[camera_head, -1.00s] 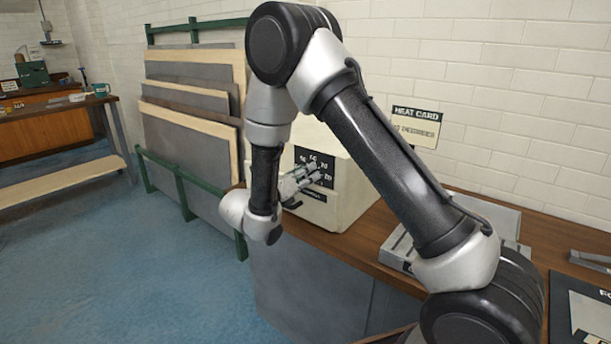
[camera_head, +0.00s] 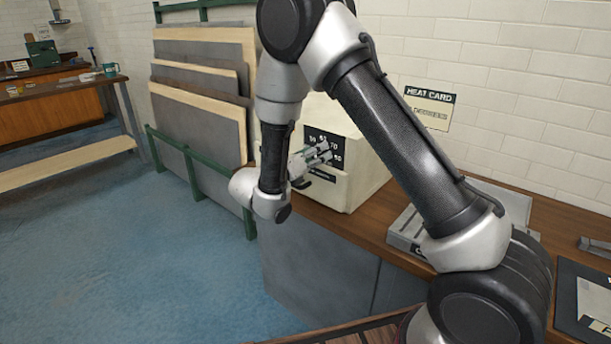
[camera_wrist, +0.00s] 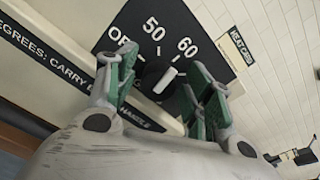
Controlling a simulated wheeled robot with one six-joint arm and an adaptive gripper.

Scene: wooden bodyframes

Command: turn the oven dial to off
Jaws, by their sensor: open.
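The oven is a cream box (camera_head: 352,188) on the wooden counter, with a black number panel (camera_head: 311,132) on its front. In the wrist view the dark round dial (camera_wrist: 152,76) sits on this panel, below the marks 50 and 60, with OFF to the left. Its white pointer line slants up and right, roughly toward 60. My gripper (camera_head: 322,155) is at the panel in the head view and hides the dial there. In the wrist view my gripper (camera_wrist: 164,72) is open, with green-padded fingers on either side of the dial. I cannot tell whether they touch it.
A heat card (camera_head: 430,107) hangs on the white brick wall. A grey flat case (camera_head: 405,232) lies on the counter right of the oven. Boards in a green rack (camera_head: 200,105) stand left of the oven. The blue floor (camera_head: 130,255) at left is clear.

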